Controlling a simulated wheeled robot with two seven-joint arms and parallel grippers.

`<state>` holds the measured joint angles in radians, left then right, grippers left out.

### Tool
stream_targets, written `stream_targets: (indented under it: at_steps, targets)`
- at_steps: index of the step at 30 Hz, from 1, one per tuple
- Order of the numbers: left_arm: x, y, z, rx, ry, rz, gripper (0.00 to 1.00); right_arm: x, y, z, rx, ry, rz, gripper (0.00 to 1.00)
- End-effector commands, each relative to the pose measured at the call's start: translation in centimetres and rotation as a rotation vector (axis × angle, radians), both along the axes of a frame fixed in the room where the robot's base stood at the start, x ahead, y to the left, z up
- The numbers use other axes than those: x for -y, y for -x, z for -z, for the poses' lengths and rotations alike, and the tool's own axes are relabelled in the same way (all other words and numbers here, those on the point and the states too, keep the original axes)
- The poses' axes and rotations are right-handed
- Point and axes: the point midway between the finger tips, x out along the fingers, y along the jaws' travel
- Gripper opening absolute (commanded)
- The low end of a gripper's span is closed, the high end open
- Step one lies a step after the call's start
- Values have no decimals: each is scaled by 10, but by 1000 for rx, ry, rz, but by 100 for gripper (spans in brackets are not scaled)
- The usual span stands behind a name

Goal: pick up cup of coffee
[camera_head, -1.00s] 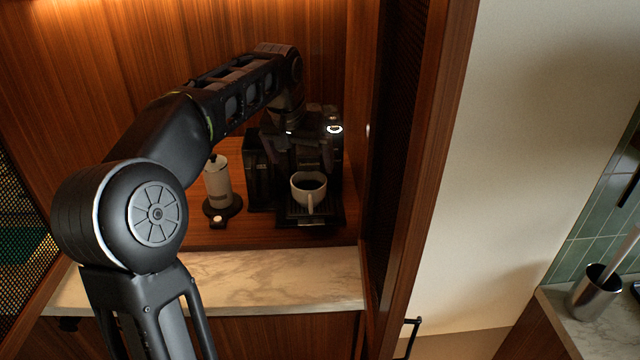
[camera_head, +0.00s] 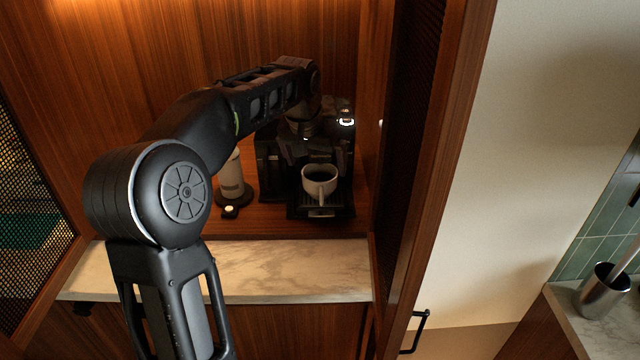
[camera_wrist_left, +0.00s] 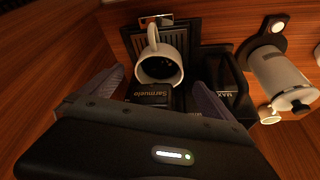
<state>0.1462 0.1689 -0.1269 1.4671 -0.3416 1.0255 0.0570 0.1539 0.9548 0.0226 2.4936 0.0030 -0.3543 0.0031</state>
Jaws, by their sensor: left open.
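A white cup of dark coffee (camera_head: 317,187) stands upright on the drip tray (camera_head: 306,211) of a black coffee machine (camera_head: 347,138), its handle toward the front. My left gripper (camera_head: 316,152) is just above and behind the cup in the head view, dark against the machine. In the left wrist view its two fingers (camera_wrist_left: 157,92) are spread apart and empty. The white cup (camera_wrist_left: 177,77) lies just beyond them there, with its handle pointing up in the picture. I see no finger closed on it. My right gripper is not in view.
A white and black cylindrical appliance (camera_head: 232,178) stands left of the machine; it also shows in the wrist view (camera_wrist_left: 279,75). The wooden niche's side panel (camera_head: 400,150) is close on the right. The marble counter edge (camera_head: 240,272) in front is clear.

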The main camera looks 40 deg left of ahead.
Motion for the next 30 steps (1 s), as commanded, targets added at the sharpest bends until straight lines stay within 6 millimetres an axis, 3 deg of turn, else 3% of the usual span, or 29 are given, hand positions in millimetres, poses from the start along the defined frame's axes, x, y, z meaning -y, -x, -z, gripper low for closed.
stream_targets:
  at_steps: [9, 26, 30]
  targets:
    - [-3, -14, 34, -2, 1, -1, 100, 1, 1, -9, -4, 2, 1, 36]
    - [-3, -14, 34, 0, 0, -1, 100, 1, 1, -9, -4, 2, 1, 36]
    - [-3, -14, 34, 0, 0, -1, 90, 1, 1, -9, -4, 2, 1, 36]
